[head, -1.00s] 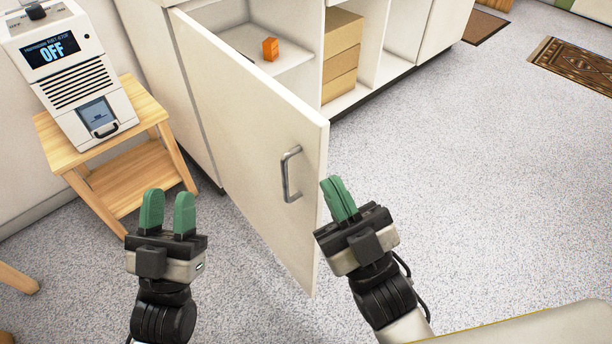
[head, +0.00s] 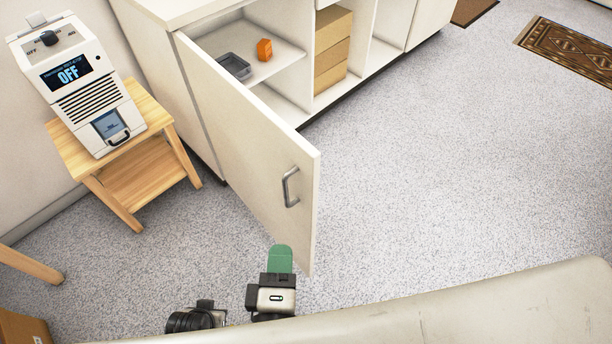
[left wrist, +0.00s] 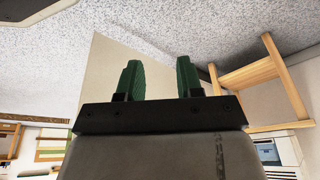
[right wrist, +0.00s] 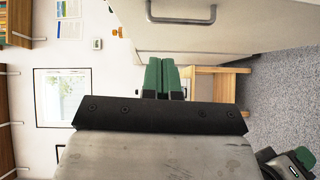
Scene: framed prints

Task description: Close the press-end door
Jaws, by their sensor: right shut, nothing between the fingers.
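The cream press-end door (head: 245,150) stands wide open at the left end of the low white cabinet. Its metal handle (head: 288,187) is on the outer face near the free edge. My right gripper (head: 280,258) is shut and empty, low in the head view near the door's bottom corner. In the right wrist view its closed fingers (right wrist: 162,75) point toward the door (right wrist: 200,38) and handle (right wrist: 180,17), apart from the handle. My left gripper (left wrist: 158,75) is open and empty, with part of the door (left wrist: 115,70) behind its fingers in the left wrist view.
A wooden stand (head: 136,185) with a white device (head: 80,95) reading OFF is left of the door. Inside the cabinet are a grey tray (head: 234,66), an orange object (head: 264,49) and brown boxes (head: 331,45). Floor right of the door is clear.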

